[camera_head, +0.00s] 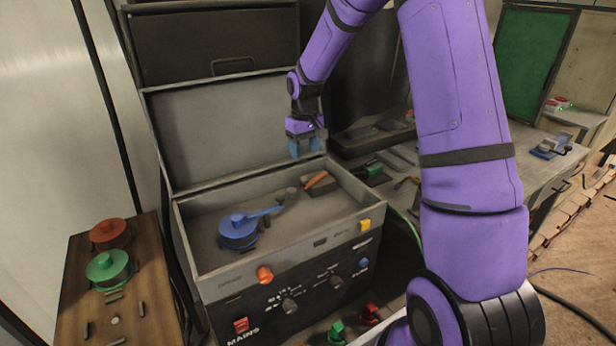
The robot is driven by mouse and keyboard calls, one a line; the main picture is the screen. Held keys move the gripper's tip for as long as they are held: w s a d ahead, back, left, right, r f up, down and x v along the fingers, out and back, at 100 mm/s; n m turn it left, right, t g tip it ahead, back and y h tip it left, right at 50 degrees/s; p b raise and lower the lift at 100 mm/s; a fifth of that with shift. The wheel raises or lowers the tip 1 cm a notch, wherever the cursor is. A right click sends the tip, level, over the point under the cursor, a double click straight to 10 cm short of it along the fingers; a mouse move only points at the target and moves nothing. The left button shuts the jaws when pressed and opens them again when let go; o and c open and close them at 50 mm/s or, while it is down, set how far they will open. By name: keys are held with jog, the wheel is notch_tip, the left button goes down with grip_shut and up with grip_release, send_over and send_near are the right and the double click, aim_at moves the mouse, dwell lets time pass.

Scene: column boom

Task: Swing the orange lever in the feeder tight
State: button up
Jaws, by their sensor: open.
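The feeder (190,268) is an open grey box with its lid (215,135) raised behind it. The orange lever (316,180) is a short bar on a dark block at the right rear inside the box, lying at a slant. My gripper (304,152) points down with blue fingertips, open and empty. In the picture it is just above and slightly left of the lever, apart from it. How far above is hard to tell. Nothing hides the lever.
A blue round part with a long handle (238,231) sits inside the box at left, near small dark pegs. The front panel has an orange knob (265,275) and a yellow button (365,225). A wooden bench with a green round part (108,268) stands left.

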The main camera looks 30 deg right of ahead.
aim_at(305, 177)
notch_tip(305, 177, down, 10)
jog(key=shift+r, duration=0.1)
dwell(0.4)
grip_shut()
